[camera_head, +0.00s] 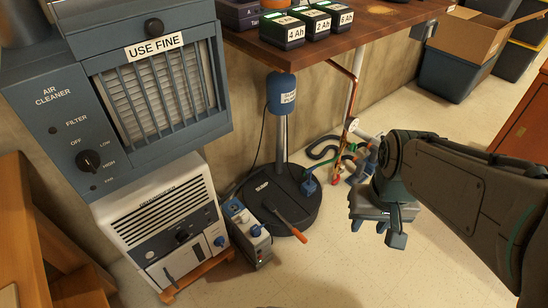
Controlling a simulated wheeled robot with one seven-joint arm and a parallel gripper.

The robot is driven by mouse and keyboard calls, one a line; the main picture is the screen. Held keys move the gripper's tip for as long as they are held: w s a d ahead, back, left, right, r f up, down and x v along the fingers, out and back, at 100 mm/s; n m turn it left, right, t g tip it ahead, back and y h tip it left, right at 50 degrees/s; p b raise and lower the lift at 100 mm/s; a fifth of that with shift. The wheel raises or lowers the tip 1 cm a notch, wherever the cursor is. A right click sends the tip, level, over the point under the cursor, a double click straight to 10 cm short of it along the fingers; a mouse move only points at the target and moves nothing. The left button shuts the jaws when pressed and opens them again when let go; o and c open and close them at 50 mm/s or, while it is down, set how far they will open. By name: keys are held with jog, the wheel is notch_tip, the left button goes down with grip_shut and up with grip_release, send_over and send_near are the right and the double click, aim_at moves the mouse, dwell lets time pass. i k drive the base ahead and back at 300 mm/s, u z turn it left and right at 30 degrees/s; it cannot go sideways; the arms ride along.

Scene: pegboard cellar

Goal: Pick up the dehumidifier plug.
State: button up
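A blue plug-like piece (310,184) is at the right side of the black sump lid. I cannot tell which of these is the dehumidifier plug. My gripper (378,230) hangs at the right over bare floor, apart from all of them. Its fingers look spread, with nothing seen between them.
The black sump lid (262,208) carries a pump column and an orange-handled tool (291,226). Hoses and copper pipes (345,150) crowd the wall behind my gripper. A wooden bench (375,22) with battery boxes overhangs. The floor (335,265) in front is clear.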

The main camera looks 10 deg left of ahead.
aim_at(243, 217)
jog(key=z, duration=0.05)
jog(key=k, duration=0.25)
jog(key=u, duration=1)
jog(key=i, duration=0.5)
